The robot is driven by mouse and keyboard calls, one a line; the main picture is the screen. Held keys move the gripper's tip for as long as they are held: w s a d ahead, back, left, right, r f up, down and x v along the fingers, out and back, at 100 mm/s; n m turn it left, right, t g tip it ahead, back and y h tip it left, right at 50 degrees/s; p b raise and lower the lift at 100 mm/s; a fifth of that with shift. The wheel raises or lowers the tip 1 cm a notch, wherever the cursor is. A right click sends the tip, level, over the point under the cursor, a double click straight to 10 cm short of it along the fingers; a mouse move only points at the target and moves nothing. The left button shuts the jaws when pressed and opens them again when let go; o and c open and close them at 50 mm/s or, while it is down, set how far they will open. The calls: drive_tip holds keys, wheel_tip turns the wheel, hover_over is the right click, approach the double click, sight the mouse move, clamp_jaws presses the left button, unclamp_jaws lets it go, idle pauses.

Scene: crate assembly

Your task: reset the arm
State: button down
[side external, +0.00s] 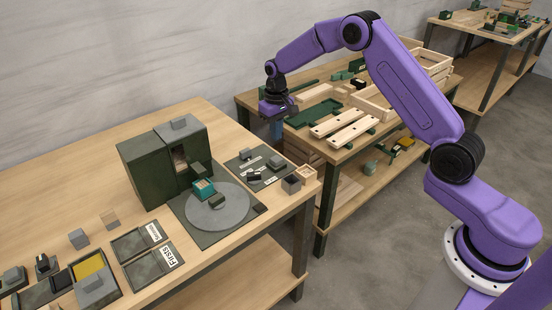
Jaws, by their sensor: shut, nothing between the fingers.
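My purple arm reaches over from the right, and my gripper (278,116) hangs pointing down near the left edge of the rear table. It is shut, with nothing seen in it. It is small in the picture and its fingertips are hard to make out. A blue piece (276,131) shows just below it; I cannot tell whether it is part of my gripper or a separate thing.
The rear table (340,154) bears light wooden slats (352,130), a green tray (314,114) and a wooden crate (375,104). The front table (60,190) holds a dark green cabinet (147,172), a grey round plate (218,212) and several small blocks. A gap separates the tables.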

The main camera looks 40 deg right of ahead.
drive_tip(key=s+a+r+n, duration=0.3)
drive_tip(key=s+a+r, duration=0.25)
drive_tip(key=s, duration=0.45)
drive_tip(key=s+a+r+n, duration=0.3)
drive_tip(key=s+a+r, duration=0.25)
drive_tip(key=s, duration=0.45)
drive_tip(key=s+d+n, duration=0.3)
drive_tip(key=s, duration=0.9)
drive_tip(key=s+d+r+n, duration=0.1)
drive_tip(key=s+d+n, duration=0.2)
drive_tip(key=s, duration=0.8)
drive_tip(key=shift+s+d+r+n, duration=0.25)
drive_tip(key=shift+s+d+n, duration=0.05)
drive_tip(key=shift+s+d, duration=0.05)
